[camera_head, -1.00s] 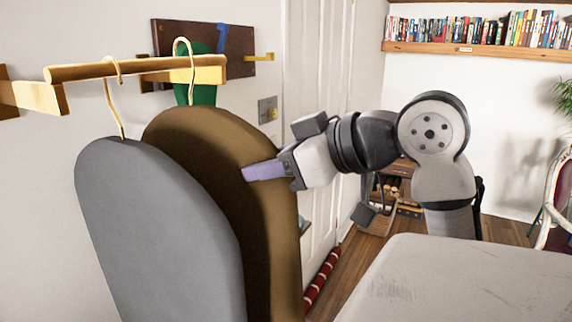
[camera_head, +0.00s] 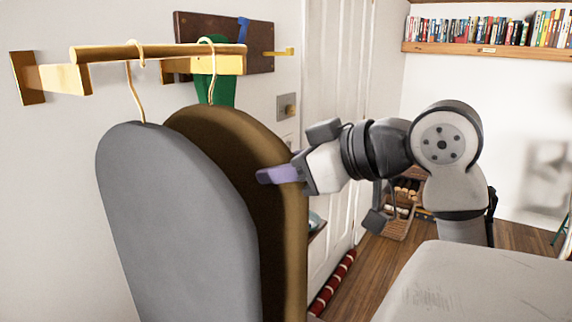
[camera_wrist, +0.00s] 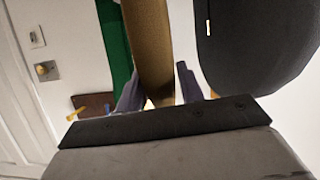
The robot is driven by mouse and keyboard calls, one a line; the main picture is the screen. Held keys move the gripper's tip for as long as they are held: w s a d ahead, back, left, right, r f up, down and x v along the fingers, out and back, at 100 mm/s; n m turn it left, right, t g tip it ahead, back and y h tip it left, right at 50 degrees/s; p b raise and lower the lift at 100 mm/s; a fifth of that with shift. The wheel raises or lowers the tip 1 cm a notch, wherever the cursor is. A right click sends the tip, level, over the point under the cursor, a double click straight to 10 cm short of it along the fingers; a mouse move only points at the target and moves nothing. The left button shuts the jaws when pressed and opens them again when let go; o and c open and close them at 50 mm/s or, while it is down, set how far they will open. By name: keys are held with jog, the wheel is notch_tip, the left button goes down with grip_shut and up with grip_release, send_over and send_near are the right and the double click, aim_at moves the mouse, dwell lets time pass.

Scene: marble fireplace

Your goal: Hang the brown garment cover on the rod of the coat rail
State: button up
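The brown garment cover (camera_head: 270,170) hangs upright below the rod (camera_head: 165,51) of the coat rail, behind a grey cover (camera_head: 175,220). Its hook (camera_head: 207,48) loops over the rod near the right end; whether its weight rests there cannot be told. My gripper (camera_head: 268,176) is at the brown cover's right edge, and its near finger hides part of the cover. In the wrist view my gripper (camera_wrist: 158,82) has one finger on each side of the brown cover (camera_wrist: 150,45). The fingers stand apart, with a light gap beside the cover.
The grey cover also hangs from the rod, close beside the brown one. A dark wall board (camera_head: 225,32) with a green garment (camera_head: 215,85) is behind. A white door (camera_head: 335,120) stands to the right. A grey surface (camera_head: 470,285) fills the lower right.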

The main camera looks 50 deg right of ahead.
jog(key=o, duration=0.5)
jog(key=shift+w+f, duration=0.15)
jog(key=b+v, duration=0.3)
jog(key=v, duration=1.1)
jog(key=shift+a, duration=0.1)
